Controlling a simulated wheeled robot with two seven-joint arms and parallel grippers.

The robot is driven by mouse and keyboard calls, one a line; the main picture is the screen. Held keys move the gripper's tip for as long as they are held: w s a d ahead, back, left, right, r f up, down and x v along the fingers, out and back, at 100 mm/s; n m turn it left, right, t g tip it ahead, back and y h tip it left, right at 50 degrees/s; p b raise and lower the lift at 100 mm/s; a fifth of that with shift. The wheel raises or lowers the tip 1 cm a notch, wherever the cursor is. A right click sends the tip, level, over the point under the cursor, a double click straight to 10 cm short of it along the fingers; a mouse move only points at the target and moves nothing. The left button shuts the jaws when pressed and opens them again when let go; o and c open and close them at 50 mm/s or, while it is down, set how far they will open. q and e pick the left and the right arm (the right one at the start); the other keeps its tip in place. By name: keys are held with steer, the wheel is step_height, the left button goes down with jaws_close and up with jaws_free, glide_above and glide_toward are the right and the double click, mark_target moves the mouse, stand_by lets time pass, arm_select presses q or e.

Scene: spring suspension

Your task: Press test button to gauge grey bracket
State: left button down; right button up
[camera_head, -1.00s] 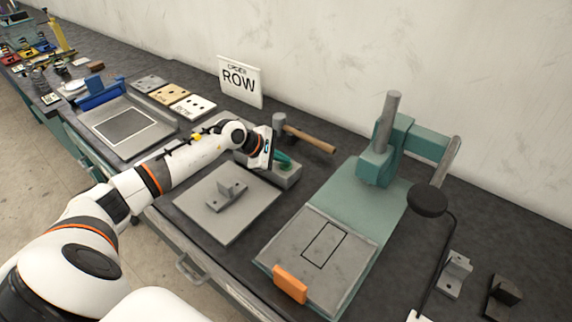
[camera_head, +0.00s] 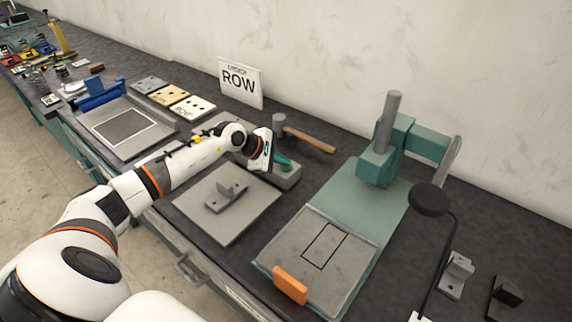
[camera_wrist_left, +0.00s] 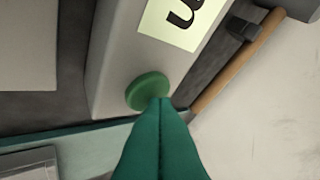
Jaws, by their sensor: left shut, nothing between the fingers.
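The grey bracket (camera_head: 228,193), an angled piece with an upright tab, stands on a light grey square plate (camera_head: 236,232) in the head view. Behind it is a grey box (camera_head: 290,181) with a round green button, which shows clearly in the left wrist view (camera_wrist_left: 146,90). There a pale lit display (camera_wrist_left: 178,20) with a dark character is on the same box. My left gripper (camera_wrist_left: 162,101) is shut and empty, its green fingertips at the button's edge. I cannot tell whether they touch it. The left arm partly hides the box in the head view. My right gripper is not in view.
A teal press (camera_head: 374,165) with a grey bed and orange block (camera_head: 290,285) stands to the right. A hammer (camera_head: 310,139) lies behind the box. Another grey bracket (camera_head: 456,276) and a dark one (camera_head: 503,296) are at far right. A "ROW" sign (camera_head: 240,84) stands by the wall.

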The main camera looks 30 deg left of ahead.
mark_target(282, 168)
arm_select(q)
steer(key=shift+r+p, duration=0.3)
steer(key=shift+r, duration=0.5)
steer(key=shift+r, duration=0.15)
steer(key=shift+r+p, duration=1.25)
steer(key=shift+r, duration=1.2)
steer(key=shift+f, duration=0.1)
